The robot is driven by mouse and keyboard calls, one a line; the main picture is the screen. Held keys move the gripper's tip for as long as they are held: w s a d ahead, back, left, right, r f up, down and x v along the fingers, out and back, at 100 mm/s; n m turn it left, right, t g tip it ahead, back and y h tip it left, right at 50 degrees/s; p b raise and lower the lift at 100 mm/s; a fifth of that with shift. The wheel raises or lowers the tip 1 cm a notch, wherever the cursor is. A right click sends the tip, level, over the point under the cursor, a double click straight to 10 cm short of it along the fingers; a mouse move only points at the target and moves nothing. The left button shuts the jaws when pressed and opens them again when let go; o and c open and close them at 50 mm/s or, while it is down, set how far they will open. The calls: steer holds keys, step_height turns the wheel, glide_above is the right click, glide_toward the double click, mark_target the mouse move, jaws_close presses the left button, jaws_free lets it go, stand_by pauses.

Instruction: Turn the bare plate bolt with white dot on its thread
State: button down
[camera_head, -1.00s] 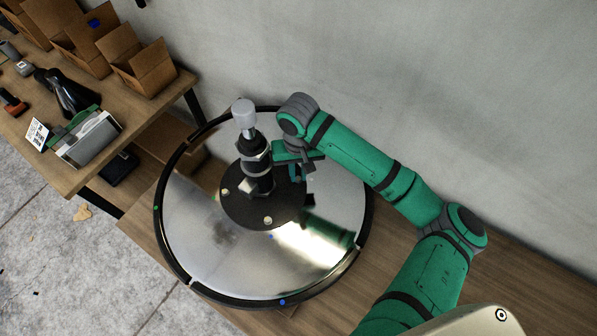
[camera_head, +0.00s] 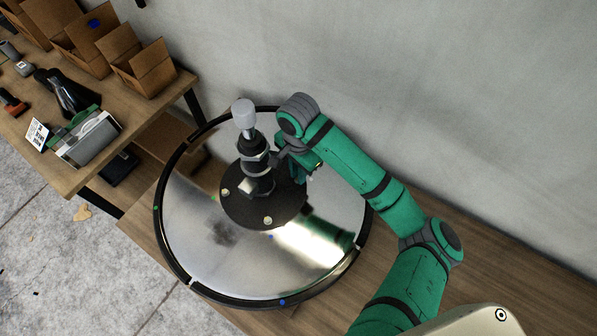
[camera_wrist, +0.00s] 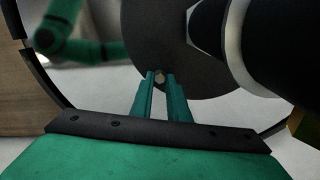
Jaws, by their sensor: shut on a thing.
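The round black plate (camera_head: 245,212) lies on the middle of the shiny metal disc, around the upright column. Two pale bolt heads show on its near side, a left one (camera_head: 226,192) and a front one (camera_head: 267,220). My gripper (camera_head: 311,175) is at the plate's right rear edge, pointing down beside the column. In the wrist view my gripper (camera_wrist: 160,76) has its teal fingertips shut on a small bolt (camera_wrist: 159,78) near the plate's rim. That bolt is hidden in the head view. I cannot make out a white dot on its thread.
The column (camera_head: 257,160) with its grey cap stands close left of my gripper. The chrome disc (camera_head: 200,255) has a black rim ring and lies on a wooden bench (camera_head: 450,300). A wall is behind. A side table (camera_head: 150,112) holds boxes and tools.

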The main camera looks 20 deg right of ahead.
steer(key=shift+m, duration=1.5)
steer(key=c, duration=1.7)
jaws_free()
step_height(320, 180, up, 11)
steer(key=shift+f, duration=0.1)
